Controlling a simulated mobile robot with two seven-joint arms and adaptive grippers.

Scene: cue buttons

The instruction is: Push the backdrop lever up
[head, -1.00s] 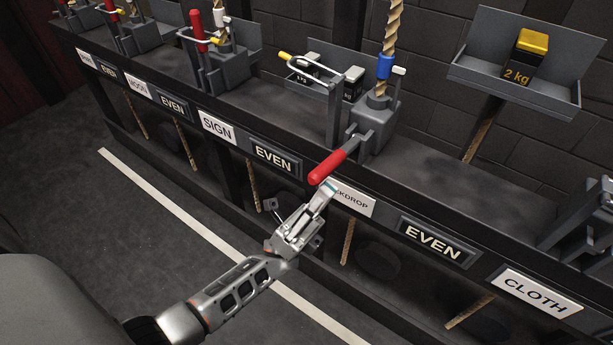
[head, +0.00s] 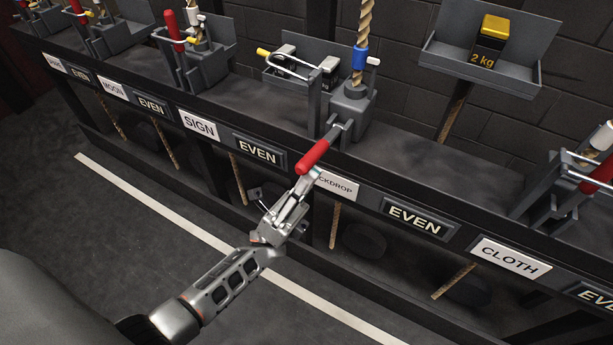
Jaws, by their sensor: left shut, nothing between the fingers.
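The backdrop lever (head: 314,155) has a red handle and sticks out low from its grey rope-lock block, slanting down toward me. The white backdrop label (head: 337,186) is on the rail below it, its left end hidden by my gripper. My left gripper (head: 305,182) is shut and empty. Its tips are just below the free end of the red handle, touching it or very close; I cannot tell which. A rope with a blue band (head: 360,58) runs up from the block. My right gripper is not in view.
A yellow-handled wire guard (head: 290,62) stands beside the backdrop block. The sign lever (head: 174,28) stands upright to the left. The cloth lever (head: 597,172) is at the right edge. A tray with a 2 kg weight (head: 489,42) hangs at the back.

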